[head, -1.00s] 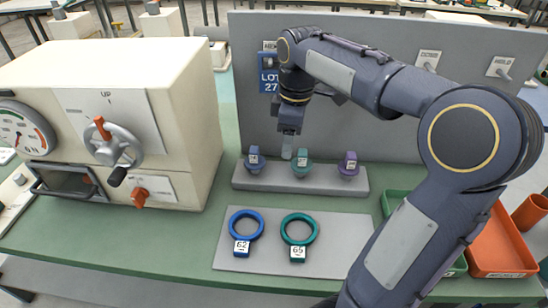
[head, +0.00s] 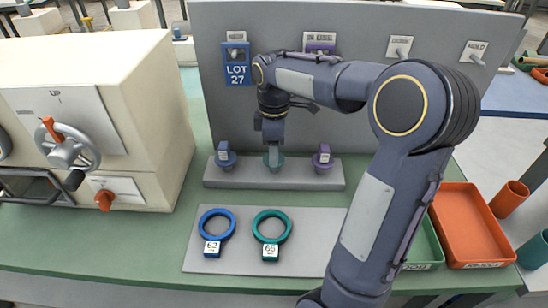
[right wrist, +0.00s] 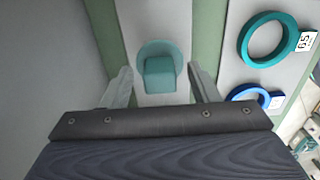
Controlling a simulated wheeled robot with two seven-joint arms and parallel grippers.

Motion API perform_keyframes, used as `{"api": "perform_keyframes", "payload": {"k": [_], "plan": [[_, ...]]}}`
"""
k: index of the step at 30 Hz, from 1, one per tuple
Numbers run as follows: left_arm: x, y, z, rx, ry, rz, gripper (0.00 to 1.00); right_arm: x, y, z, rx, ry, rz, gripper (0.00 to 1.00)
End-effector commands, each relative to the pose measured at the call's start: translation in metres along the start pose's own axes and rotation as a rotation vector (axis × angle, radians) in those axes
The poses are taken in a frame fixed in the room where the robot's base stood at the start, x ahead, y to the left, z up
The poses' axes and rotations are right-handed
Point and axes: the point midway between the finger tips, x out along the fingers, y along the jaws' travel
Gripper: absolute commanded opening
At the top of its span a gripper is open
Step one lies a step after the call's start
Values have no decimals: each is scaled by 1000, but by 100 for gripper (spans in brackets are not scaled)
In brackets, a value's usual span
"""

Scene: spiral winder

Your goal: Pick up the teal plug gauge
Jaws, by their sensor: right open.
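The teal plug gauge (head: 273,161) stands in the middle of the grey rack (head: 300,183), between a blue plug gauge (head: 226,156) and a purple one (head: 322,160). In the right wrist view the teal plug gauge (right wrist: 160,68) has a square handle on a round flange. My right gripper (head: 273,142) is over it and hides part of its top. In the right wrist view my right gripper (right wrist: 161,85) is open, with one finger on each side of the handle and a gap to both. My left gripper is not in view.
A blue ring (head: 217,224) labelled 62 and a teal ring (head: 272,227) labelled 65 lie on a grey plate in front. A grey panel (head: 350,120) stands close behind the rack. A cream machine (head: 150,110) is at left; green and orange trays (head: 470,225) are at right.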

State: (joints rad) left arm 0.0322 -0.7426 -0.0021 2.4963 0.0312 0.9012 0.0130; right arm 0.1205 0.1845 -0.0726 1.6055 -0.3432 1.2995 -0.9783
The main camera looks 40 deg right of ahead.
Motion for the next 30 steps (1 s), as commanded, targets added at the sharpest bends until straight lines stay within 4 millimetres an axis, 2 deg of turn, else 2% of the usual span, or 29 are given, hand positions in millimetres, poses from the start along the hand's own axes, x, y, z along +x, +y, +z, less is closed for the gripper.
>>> {"api": "perform_keyframes", "payload": {"k": [2,12,23,26,30], "plan": [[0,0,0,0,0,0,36,0,0,0,0,0,0,49],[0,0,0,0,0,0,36,-1,0,0,0,1,0,5],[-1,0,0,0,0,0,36,-7,0,0,0,2,3,5],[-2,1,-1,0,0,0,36,-17,1,-1,0,2,3,5],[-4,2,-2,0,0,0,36,-39,-3,-4,-3,4,4,5]]}}
